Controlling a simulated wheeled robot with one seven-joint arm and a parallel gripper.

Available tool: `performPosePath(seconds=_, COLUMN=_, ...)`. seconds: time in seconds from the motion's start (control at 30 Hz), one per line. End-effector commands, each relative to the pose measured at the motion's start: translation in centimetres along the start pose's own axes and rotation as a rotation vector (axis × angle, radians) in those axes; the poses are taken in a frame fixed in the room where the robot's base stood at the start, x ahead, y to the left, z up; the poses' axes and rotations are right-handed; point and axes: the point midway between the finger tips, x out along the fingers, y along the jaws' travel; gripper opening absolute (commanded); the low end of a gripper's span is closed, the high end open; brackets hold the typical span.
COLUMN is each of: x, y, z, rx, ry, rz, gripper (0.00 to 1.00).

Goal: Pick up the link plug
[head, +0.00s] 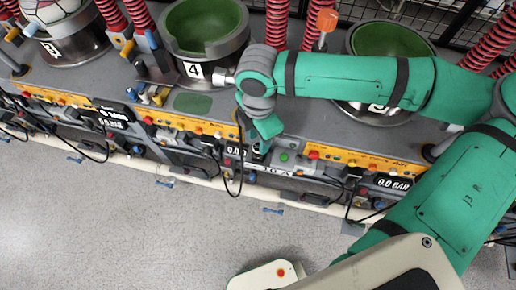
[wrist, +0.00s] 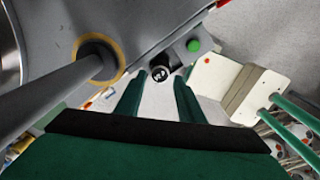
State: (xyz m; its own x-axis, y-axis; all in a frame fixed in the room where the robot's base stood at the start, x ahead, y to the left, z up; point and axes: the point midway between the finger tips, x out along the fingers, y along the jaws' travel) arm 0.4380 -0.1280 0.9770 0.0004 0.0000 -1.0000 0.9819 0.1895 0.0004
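A small dark round piece with a shiny face, which looks like the link plug (wrist: 160,73), shows in the wrist view at the edge of the grey machine. My gripper (wrist: 158,88) is open, with its two dark green fingers apart and the round piece just beyond and between their tips. I cannot tell how far the tips are from it. In the head view my gripper (head: 261,151) points down at the front edge of the bench, by the yellow control strip. The plug cannot be made out there.
A green button (wrist: 193,46) sits right of the plug, and a white block (wrist: 235,87) with a grey band lies further right. A thick grey rod (wrist: 60,90) crosses on the left. Black cables (head: 238,185) hang off the bench front. The floor (head: 130,230) before it is clear.

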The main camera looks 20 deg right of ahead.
Motion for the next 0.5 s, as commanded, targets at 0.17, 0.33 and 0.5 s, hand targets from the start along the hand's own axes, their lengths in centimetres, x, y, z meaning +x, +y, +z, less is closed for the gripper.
performPosePath(seconds=0.17, x=2.4, y=0.0, z=0.0, rx=0.0, ry=0.0, rz=-0.002, gripper=0.35)
performPosePath(seconds=0.33, x=3.0, y=0.0, z=0.0, rx=0.0, ry=0.0, rz=0.0, gripper=0.35)
performPosePath(seconds=0.5, x=3.0, y=0.0, z=0.0, rx=0.001, ry=0.0, rz=0.0, gripper=0.35)
